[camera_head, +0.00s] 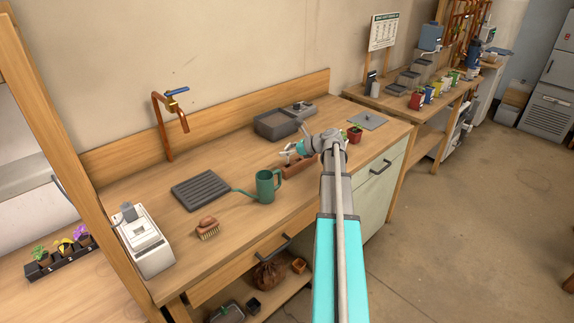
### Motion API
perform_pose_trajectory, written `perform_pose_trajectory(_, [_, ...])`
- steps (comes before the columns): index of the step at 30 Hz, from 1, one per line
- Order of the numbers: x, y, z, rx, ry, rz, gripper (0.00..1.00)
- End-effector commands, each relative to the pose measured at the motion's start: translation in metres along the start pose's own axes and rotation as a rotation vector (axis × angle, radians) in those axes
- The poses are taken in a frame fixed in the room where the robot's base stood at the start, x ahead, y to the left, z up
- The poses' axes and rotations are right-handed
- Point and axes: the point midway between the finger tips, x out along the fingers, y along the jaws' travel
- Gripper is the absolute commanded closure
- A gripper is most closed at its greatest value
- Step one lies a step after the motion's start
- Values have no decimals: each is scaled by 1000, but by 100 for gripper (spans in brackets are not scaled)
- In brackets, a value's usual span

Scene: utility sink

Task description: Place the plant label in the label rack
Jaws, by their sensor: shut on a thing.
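My arm reaches over the wooden workbench, and my gripper (289,152) is low over its middle. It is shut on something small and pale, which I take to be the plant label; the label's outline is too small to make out. A long reddish-brown block (297,171) lies on the bench just below and beside the gripper, partly hidden by my arm. It may be the label rack, but its slots cannot be made out. I cannot tell whether the held thing touches it.
A green watering can (266,187) stands left of the gripper, near a dark ribbed tray (201,190) and a brush (207,228). A small potted plant (354,134) and a grey plate (368,120) are to the right.

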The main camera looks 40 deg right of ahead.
Motion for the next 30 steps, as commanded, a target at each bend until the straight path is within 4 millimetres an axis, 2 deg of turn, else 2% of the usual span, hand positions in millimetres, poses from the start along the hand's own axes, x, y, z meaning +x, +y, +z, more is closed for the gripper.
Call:
perform_pose_trajectory(17, [4,0,-6,0,0,1,54])
perform_pose_trajectory(30, [18,1,-34,-1,0,2,54])
